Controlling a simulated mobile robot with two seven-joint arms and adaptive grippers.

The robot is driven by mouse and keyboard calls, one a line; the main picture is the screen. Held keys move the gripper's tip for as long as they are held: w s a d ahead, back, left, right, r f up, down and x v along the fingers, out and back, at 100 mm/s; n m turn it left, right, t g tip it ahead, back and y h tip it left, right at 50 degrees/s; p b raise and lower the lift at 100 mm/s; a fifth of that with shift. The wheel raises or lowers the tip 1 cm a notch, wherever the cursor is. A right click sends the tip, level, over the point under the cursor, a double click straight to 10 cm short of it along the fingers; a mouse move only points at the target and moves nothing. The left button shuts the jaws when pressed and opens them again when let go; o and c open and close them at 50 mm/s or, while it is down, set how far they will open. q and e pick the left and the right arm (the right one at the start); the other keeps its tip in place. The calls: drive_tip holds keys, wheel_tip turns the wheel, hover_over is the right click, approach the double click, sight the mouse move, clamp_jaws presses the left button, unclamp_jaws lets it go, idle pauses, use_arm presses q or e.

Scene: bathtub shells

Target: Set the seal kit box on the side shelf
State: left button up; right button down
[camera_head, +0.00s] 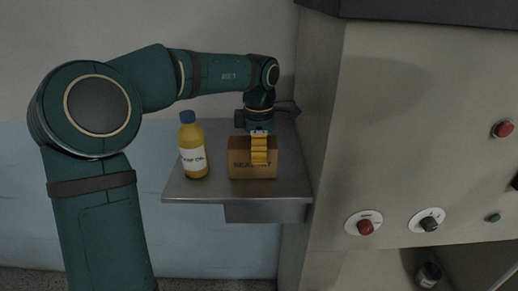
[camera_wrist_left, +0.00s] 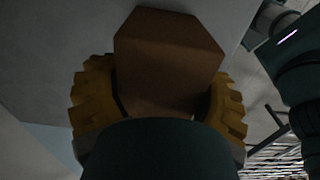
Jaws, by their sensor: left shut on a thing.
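The seal kit box (camera_head: 240,171) is a brown carton with dark lettering on its front. In the head view it is at the side shelf (camera_head: 215,191), a grey metal ledge beside the machine. My left gripper (camera_head: 259,160) is above and in front of the box, its yellow fingers shut on it. The left wrist view shows the box (camera_wrist_left: 168,60) between the yellow fingers of the gripper (camera_wrist_left: 160,100). I cannot tell whether the underside of the box touches the shelf. My right gripper is not in view.
A yellow bottle (camera_head: 193,150) with a blue cap stands on the shelf left of the box, a small gap apart. The machine's grey wall (camera_head: 322,130) rises close on the right. Knobs (camera_head: 365,226) and buttons sit on its front. The front left of the shelf is bare.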

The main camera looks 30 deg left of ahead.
use_arm(q)
drive_tip(key=o, duration=1.3)
wheel_tip(320, 180, up, 12)
drive_tip(key=shift+r, duration=0.1)
drive_tip(key=shift+s, duration=0.1)
